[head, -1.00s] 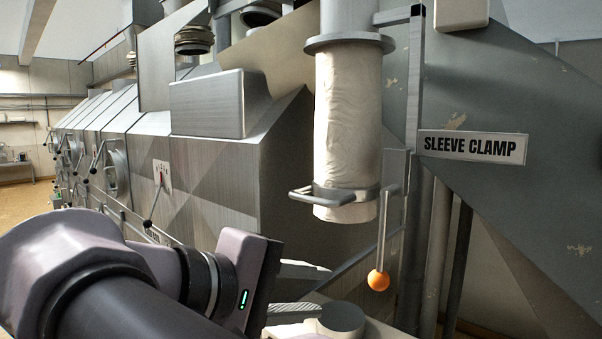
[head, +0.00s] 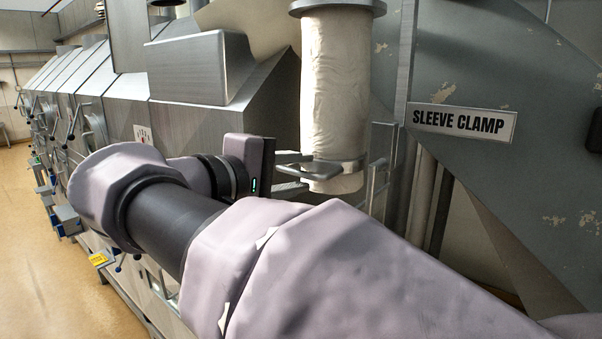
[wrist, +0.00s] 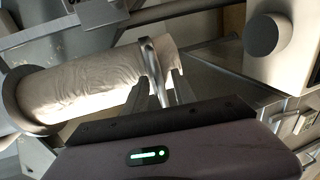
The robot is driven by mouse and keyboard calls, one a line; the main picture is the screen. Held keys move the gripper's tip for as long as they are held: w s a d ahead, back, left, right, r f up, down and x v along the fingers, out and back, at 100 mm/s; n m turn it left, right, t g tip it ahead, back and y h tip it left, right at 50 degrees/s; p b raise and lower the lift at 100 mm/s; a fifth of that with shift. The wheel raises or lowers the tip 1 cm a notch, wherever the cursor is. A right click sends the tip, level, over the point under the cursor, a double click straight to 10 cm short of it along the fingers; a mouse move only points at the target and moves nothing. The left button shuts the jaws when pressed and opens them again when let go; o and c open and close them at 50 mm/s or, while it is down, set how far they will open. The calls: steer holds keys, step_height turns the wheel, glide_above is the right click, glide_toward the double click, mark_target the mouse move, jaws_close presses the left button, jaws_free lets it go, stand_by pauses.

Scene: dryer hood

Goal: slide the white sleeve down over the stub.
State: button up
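The white sleeve (head: 335,90) hangs upright from a grey flanged collar (head: 337,8). Near its lower end is a metal band with a loop handle (head: 310,171). My gripper (head: 291,172) is at this handle, with one finger above it and one below. In the wrist view the sleeve (wrist: 85,85) lies sideways, and the handle (wrist: 158,75) runs between my two spread fingers, with gaps visible. My arm hides the stub in the head view.
A post with a lever (head: 378,180) stands right of the sleeve; its lower end is hidden by my arm. A "SLEEVE CLAMP" sign (head: 462,122) is on the sloped grey panel at right. A metal hood (head: 205,65) stands at left. Open floor (head: 40,270) lies at lower left.

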steer(key=shift+w+d+f, duration=0.1)
steer(key=shift+w+d, duration=0.05)
steer(key=shift+w, duration=0.2)
steer(key=shift+s, duration=0.1)
jaws_close()
stand_by(1.1)
